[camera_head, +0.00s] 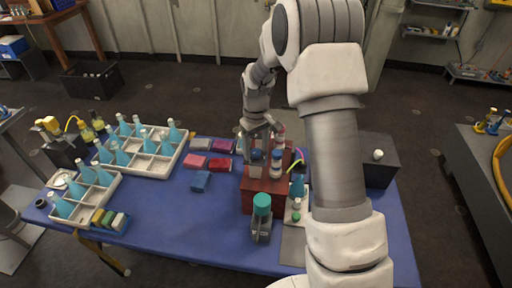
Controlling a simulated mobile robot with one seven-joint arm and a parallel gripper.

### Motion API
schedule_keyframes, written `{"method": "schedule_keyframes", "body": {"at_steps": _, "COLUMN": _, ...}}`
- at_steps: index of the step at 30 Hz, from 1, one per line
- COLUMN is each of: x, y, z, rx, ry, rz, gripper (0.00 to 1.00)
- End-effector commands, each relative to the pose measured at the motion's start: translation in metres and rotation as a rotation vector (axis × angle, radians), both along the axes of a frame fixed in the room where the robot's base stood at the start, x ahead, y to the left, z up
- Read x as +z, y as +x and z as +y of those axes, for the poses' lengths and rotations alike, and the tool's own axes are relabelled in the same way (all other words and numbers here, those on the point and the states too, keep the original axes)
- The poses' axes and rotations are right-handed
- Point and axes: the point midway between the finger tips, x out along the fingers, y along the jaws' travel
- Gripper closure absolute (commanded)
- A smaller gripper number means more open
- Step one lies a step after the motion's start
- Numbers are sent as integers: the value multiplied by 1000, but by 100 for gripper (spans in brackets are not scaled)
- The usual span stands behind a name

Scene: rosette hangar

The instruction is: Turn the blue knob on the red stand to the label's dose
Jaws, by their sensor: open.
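The red stand (262,197) is a box on the blue table, with several small bottle-like pieces on top. One piece with a blue top (256,155) is on its left side, and another with a blue top (277,155) is beside it on the right. I cannot tell which is the blue knob. My gripper (261,144) is open, pointing down over the stand, with its fingertips close to the blue tops. I cannot tell whether it touches them.
White trays (122,176) of teal flasks fill the left. Coloured blocks (219,165) lie behind and left of the stand. A dark box (379,172) stands right. The table's front middle is clear.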

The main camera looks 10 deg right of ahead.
Motion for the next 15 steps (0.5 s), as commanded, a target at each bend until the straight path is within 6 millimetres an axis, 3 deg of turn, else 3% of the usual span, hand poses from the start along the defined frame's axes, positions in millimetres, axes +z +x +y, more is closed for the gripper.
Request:
{"method": "schedule_keyframes", "body": {"at_steps": 5, "x": 0, "y": 0, "z": 0, "rx": 0, "ry": 0, "rz": 0, "gripper": 33}}
{"method": "schedule_keyframes", "body": {"at_steps": 15, "x": 1, "y": 0, "z": 0, "rx": 0, "ry": 0, "rz": 0, "gripper": 94}}
